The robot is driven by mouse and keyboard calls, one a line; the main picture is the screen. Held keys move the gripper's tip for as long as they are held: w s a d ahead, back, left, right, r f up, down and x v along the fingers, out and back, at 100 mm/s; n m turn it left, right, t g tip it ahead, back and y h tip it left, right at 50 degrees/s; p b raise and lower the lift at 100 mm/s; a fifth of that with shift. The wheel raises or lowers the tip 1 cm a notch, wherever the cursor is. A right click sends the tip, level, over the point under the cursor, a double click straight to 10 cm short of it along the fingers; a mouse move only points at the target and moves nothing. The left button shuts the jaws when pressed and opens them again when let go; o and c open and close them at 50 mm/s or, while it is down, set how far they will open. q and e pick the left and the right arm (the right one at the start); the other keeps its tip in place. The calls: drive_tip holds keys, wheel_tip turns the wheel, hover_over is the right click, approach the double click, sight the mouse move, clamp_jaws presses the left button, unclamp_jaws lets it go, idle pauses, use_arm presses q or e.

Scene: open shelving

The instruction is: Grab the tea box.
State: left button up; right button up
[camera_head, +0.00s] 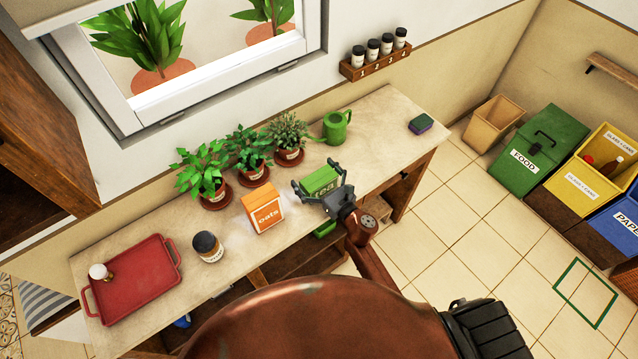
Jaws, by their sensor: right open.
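The tea box (320,180) is a small green box with "tea" lettering, on the worktop (400,129) to the right of the orange oats box (263,212). My right gripper (318,186) is open, with its fingers around the tea box, one at its left side and one at its right. Whether the fingers touch the box cannot be told. The gripper's body hides part of the box's lower front. My left gripper is not in view.
Several potted plants (249,154) and a green watering can (336,127) stand behind the box. A dark-lidded jar (207,246) and a red tray (131,283) are at left.

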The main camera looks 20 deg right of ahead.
drive_tip(key=c, duration=1.1)
drive_tip(key=shift+r, duration=0.1)
drive_tip(key=shift+c, duration=0.2)
